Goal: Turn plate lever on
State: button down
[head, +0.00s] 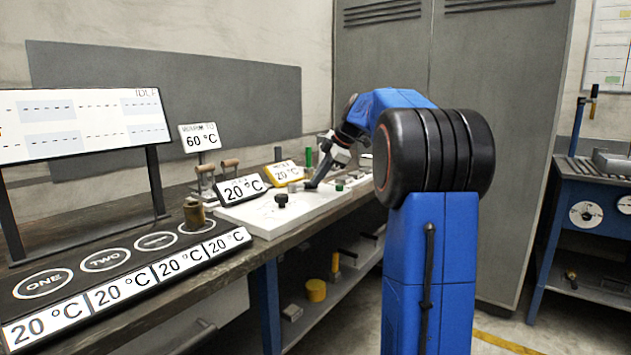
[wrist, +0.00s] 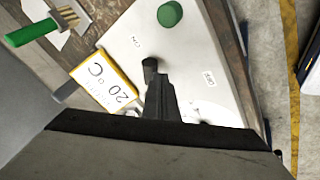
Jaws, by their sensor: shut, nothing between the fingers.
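My gripper (head: 310,184) is shut and reaches down over the white plate unit (head: 245,218) on the bench in the head view. In the wrist view, its dark fingers (wrist: 160,98) point at the white surface (wrist: 200,45). A short dark post (wrist: 149,65), seemingly the plate lever, is right at the fingertips; I cannot tell whether they touch. An "ON" label (wrist: 136,42) is above the post and an "OFF" label (wrist: 208,78) to its right. The fingers hide the lever's base and part of the surface.
A green knob (wrist: 169,13) sits on the unit. A yellow-framed 20 °C sign (wrist: 105,84) stands close left of the fingers, with a green-handled brush (wrist: 30,32) beyond. A black knob (head: 281,200) is on the plate; a brass weight (head: 194,214) stands on the four-spot board (head: 125,235).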

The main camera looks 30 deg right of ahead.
jog(key=shift+w+d+n+g+y, duration=0.3)
jog(key=shift+w+d+n+y, duration=0.3)
jog(key=shift+n, duration=0.4)
jog(key=shift+w, duration=0.3)
jog(key=shift+w+d, duration=0.1)
jog(key=shift+w, duration=0.1)
